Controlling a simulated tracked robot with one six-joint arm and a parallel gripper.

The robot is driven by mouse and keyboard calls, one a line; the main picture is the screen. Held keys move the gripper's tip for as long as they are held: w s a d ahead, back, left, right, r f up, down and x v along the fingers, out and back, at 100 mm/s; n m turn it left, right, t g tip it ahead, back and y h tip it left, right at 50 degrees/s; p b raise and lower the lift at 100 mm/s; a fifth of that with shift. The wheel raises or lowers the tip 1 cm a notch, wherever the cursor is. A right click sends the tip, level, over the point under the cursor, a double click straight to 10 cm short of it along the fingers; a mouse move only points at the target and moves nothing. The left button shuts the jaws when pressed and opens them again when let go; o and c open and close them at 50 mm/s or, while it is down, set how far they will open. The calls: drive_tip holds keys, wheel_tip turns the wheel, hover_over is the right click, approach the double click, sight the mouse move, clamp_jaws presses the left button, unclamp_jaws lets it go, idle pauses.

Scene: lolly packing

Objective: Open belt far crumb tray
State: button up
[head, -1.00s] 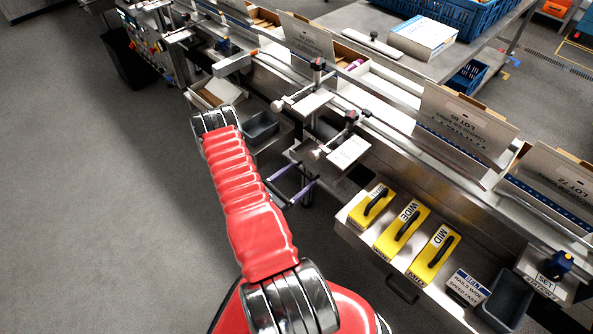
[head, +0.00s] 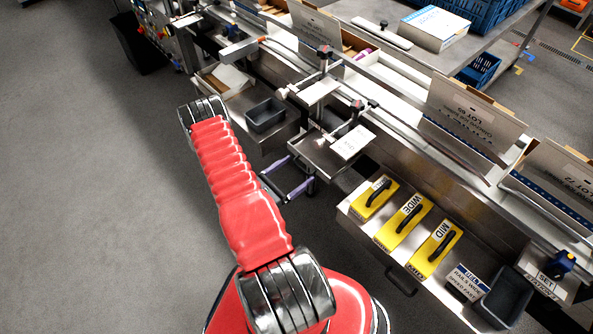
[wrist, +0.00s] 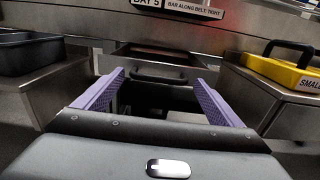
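The far crumb tray (wrist: 155,57) is a shallow steel drawer under the belt, with a dark bar handle (wrist: 158,75) on its front. In the head view, a steel tray top (head: 322,160) shows just beyond my gripper, below the clamp with a white card. My gripper (wrist: 158,92) has two purple fingers, spread wide and empty. In the wrist view the handle shows between the fingers, seemingly beyond their tips; I cannot tell the exact gap. In the head view my gripper (head: 288,178) is in front of the belt frame, and the handle is hidden.
A steel shelf with yellow blocks (head: 403,220) stands to the right, with another dark handle (head: 401,281) below. A grey bin (head: 266,115) sits on a ledge to the left. These side ledges flank my gripper closely. Open floor (head: 90,220) lies left.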

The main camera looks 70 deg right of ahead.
drive_tip(key=shift+o, duration=0.9)
drive_tip(key=v, duration=1.3)
drive_tip(key=shift+w+a, duration=0.2)
drive_tip(key=shift+a, duration=0.15)
drive_tip(key=shift+f, duration=0.1)
